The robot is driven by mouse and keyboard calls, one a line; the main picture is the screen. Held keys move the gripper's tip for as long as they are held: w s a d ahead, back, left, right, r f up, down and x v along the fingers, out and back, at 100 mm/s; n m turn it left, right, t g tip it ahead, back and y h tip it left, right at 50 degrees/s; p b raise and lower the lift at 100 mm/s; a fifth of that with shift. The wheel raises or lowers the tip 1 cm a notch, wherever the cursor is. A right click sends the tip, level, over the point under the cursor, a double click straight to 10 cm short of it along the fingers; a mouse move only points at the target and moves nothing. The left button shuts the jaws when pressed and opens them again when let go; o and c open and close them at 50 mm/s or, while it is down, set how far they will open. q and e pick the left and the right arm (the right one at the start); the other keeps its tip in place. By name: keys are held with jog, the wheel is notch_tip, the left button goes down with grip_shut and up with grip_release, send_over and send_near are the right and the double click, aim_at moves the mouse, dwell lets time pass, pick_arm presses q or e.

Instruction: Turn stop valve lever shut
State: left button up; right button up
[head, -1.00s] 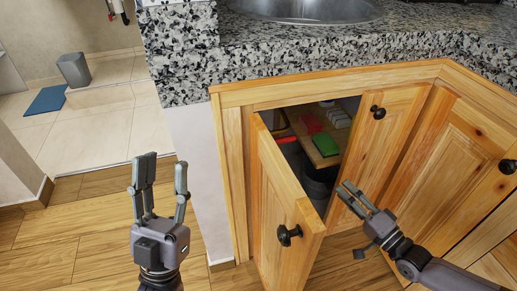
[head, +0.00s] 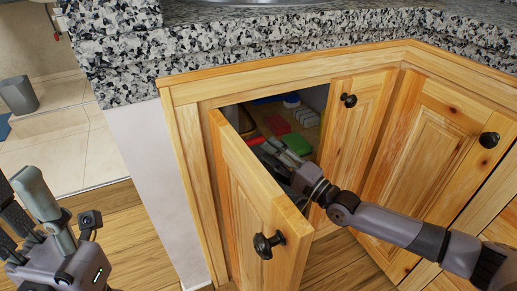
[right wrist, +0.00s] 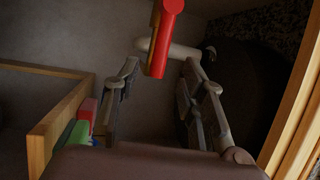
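The red valve lever (head: 257,141) shows in the head view as a small red bar inside the open cabinet, just beyond my right fingertips. In the right wrist view the red lever (right wrist: 160,42) hangs from the top edge, in front of a pale horizontal pipe (right wrist: 184,51). My right gripper (head: 275,148) reaches into the cabinet. Its fingers (right wrist: 165,90) are spread and empty, with the lever's lower end ahead of the gap. I cannot tell whether they touch. My left gripper (head: 55,215) is open and empty at the lower left, outside the cabinet.
The left cabinet door (head: 257,200) stands open beside my right forearm. Another door (head: 352,140) bounds the opening on the right. A wooden shelf holds a green item (head: 294,144) and a red item (head: 277,126). The granite counter (head: 300,40) overhangs above.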

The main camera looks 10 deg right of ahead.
jog(key=b+x, duration=0.1)
jog(key=x, duration=0.4)
grip_shut()
dwell(0.5)
jog(key=shift+f, duration=0.1)
